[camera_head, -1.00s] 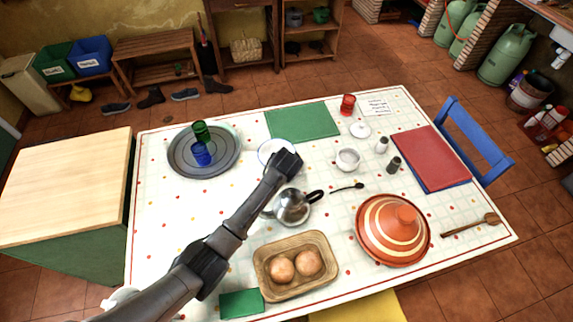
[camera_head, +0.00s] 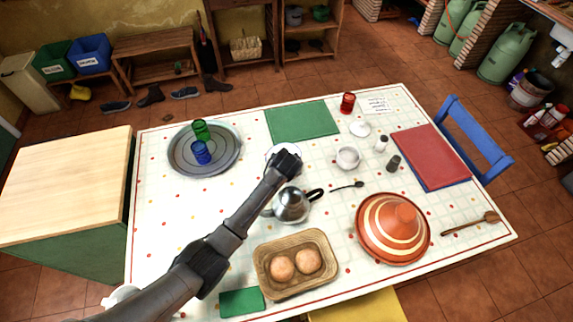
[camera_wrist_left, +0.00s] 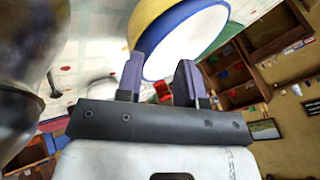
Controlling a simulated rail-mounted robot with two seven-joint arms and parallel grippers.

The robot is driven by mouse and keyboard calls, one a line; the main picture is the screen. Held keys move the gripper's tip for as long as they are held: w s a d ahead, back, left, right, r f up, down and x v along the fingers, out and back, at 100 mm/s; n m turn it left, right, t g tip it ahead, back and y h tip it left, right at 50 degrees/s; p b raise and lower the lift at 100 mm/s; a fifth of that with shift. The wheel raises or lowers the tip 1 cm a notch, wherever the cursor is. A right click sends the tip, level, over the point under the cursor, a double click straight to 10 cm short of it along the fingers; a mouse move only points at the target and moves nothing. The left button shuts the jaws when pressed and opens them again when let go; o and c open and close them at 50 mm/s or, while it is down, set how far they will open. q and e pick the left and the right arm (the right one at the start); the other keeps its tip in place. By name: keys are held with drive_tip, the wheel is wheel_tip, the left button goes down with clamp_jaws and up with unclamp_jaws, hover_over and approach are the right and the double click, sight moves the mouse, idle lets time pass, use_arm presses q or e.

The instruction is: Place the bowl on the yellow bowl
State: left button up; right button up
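In the left wrist view a rounded shape fills the top, with a yellow band (camera_wrist_left: 150,14), a blue band (camera_wrist_left: 163,42) and a broad white face (camera_wrist_left: 185,45). I cannot tell whether this is one bowl or two nested. In the head view a whitish round bowl (camera_head: 272,152) shows behind my left gripper (camera_head: 290,155), which hides much of it. In the left wrist view my left gripper's fingers (camera_wrist_left: 160,82) stand apart, close to the blue band; contact is unclear. My right gripper is not in view.
A metal teapot (camera_head: 291,206) stands just in front of the gripper. A small white bowl (camera_head: 348,158) is to the right. A grey plate (camera_head: 180,160) carries green and blue glasses. A tagine (camera_head: 385,230) and a bread tray (camera_head: 262,268) stand nearer.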

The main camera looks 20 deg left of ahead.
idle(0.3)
use_arm(q)
drive_tip(key=shift+r, duration=0.25)
drive_tip(key=p+v, duration=0.3)
drive_tip(key=v, duration=0.9)
drive_tip(key=shift+r, duration=0.35)
